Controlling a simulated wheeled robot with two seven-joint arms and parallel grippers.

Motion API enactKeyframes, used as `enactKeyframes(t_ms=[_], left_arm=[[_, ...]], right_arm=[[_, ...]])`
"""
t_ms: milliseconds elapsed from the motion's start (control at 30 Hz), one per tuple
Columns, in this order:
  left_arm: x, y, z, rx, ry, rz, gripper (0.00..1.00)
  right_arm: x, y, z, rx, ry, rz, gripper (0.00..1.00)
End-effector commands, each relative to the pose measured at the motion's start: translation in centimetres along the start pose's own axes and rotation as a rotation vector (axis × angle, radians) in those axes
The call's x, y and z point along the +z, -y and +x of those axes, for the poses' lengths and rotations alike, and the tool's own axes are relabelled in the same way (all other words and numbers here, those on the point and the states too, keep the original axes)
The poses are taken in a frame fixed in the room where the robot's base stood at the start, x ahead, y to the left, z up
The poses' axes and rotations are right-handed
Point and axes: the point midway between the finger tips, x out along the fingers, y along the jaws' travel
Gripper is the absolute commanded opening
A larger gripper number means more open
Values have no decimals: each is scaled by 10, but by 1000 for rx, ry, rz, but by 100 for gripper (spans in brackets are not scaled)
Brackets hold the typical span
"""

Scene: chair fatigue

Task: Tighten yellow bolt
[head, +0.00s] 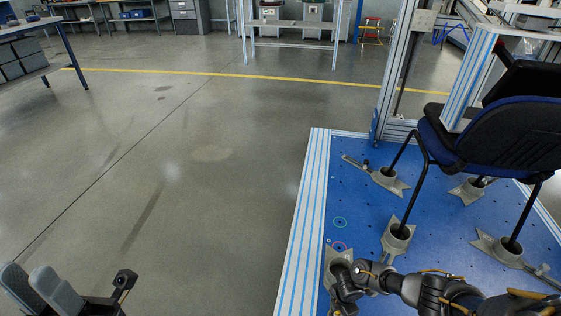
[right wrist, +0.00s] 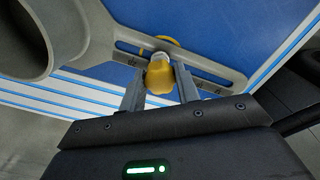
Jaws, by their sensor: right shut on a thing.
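The yellow bolt (right wrist: 160,75) stands at the slotted grey metal bracket (right wrist: 215,77) in the right wrist view. My right gripper (right wrist: 160,88) is shut on the bolt, one finger on each side of its head. Part of a yellow ring shows just behind the bolt. In the head view my right arm comes in from the lower right over the blue platform, and its hand is beside a grey foot holder; the bolt cannot be made out there. My left gripper (head: 34,278) is at the lower left, over the floor and away from the platform; its finger gap is unclear.
A dark blue chair (head: 514,133) stands on the blue platform (head: 349,205), its legs in grey foot holders (head: 398,238). A metal frame post (head: 397,75) rises at the platform's back. The grey floor (head: 170,170) to the left is clear.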

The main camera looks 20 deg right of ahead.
Motion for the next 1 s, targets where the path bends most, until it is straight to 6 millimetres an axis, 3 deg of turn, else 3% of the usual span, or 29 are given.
enactKeyframes(t_ms=[167, 533, 800, 1000], left_arm=[[-1, 0, 8, 0, 0, 0, 25], [-1, 0, 10, 0, 0, 0, 25], [-2, 1, 24, 0, 0, 0, 25], [-2, 1, 24, 0, 0, 0, 25]], right_arm=[[-2, 0, -1, 1, -3, 127, 8], [-2, 0, -1, 1, -3, 165, 8], [-2, 0, -2, 0, -4, 440, 8], [-1, 0, 0, 1, -3, 492, 8]])
